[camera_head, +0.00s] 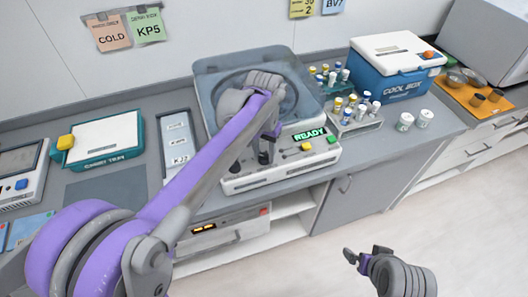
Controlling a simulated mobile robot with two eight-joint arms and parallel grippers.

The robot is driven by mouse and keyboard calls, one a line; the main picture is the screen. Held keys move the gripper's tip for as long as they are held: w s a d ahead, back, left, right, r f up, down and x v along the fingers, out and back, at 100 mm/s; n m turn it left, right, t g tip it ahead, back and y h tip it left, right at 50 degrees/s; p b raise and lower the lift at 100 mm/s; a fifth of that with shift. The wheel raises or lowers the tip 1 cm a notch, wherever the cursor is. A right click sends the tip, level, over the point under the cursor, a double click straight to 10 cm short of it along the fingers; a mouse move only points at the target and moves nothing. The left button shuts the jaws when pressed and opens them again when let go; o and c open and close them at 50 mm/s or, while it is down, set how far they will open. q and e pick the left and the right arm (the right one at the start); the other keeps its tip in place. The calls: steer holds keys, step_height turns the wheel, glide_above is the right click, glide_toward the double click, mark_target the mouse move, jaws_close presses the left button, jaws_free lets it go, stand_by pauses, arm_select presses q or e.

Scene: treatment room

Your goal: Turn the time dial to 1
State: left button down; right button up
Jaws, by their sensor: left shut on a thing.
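My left arm reaches across the panel. My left gripper (264,150) points down and is shut on a dark dial at the panel's middle left. The gripper mostly covers this dial, and its label and setting cannot be read. Another dark knob (235,166) shows to its left. My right gripper (365,258) is open and empty at the lower right, in front of the cabinets and over the floor.
A tube rack (352,125) and two white jars (414,120) stand right of the machine. A blue cool box (388,84) is behind them. An orange tray (452,93) lies far right.

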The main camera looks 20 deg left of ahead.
mark_target(264, 156)
stand_by(0.3)
arm_select(q)
steer(key=shift+c, duration=2.2)
jaws_free()
step_height(264, 156, up, 11)
steer(key=shift+p, duration=0.35)
steer(key=shift+f, duration=0.1)
steer(key=s+a+f+n+t, duration=0.1)
steer(key=s+a+f+t, duration=0.1)
steer(key=s+f, duration=0.6)
steer(key=s+a+f+n+t, duration=0.1)
steer(key=s+a+f+t, duration=0.1)
steer(key=s+f, duration=0.5)
steer(key=s+t, duration=0.1)
steer(key=s, duration=0.3)
steer(key=shift+s+a+f+t, duration=0.3)
steer(key=shift+s+a+f, duration=0.05)
steer(key=shift+a, duration=0.05)
